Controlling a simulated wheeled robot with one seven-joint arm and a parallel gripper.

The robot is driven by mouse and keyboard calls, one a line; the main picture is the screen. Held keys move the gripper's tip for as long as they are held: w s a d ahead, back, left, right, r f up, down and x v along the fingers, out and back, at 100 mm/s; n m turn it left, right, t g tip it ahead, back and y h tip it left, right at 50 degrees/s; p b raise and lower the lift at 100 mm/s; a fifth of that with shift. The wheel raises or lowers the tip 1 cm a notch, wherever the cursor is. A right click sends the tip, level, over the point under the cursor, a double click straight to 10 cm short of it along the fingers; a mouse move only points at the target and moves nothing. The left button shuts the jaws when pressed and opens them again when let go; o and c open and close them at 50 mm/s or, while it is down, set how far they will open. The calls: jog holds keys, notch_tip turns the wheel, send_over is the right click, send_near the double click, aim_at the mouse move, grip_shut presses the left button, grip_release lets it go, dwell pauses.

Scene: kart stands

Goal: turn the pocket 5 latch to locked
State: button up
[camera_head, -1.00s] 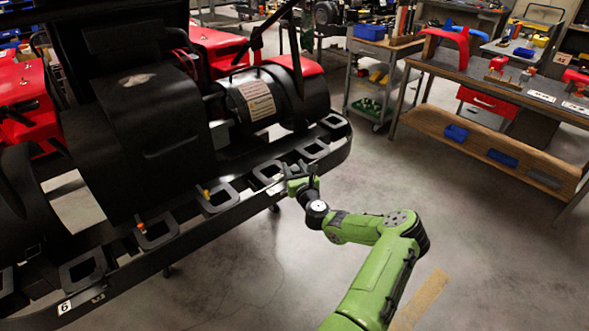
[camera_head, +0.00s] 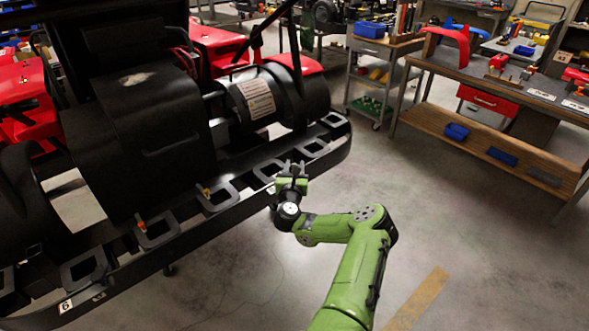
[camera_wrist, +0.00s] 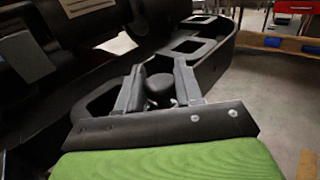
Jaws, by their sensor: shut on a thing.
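My gripper (camera_head: 291,171) is at the outer edge of the black rail, beside one of the square pocket frames (camera_head: 266,168). In the wrist view, the two grey fingers of my gripper (camera_wrist: 158,84) are closed around a dark rounded knob (camera_wrist: 159,88), seemingly the latch. The knob's base is hidden, and its locked or unlocked position cannot be read. No pocket number shows there. Two other pockets to the left carry small orange latches, one at the left pocket (camera_head: 141,225) and one at the middle pocket (camera_head: 205,192).
The black rail (camera_head: 240,207) runs diagonally along the kart stand, with several square pockets. A label reading 6 (camera_head: 66,306) is at its near left end. Black machinery (camera_head: 150,120) rises behind the rail. The floor (camera_head: 230,270) to its right is open. A workbench (camera_head: 490,85) stands at the far right.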

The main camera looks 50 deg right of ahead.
jog(key=shift+d+r, duration=0.1)
jog(key=shift+r, duration=0.2)
jog(key=o, duration=0.9)
jog(key=shift+o, duration=0.3)
jog(key=shift+f, duration=0.1)
jog(key=b+v, duration=1.4)
jog(key=v, duration=0.2)
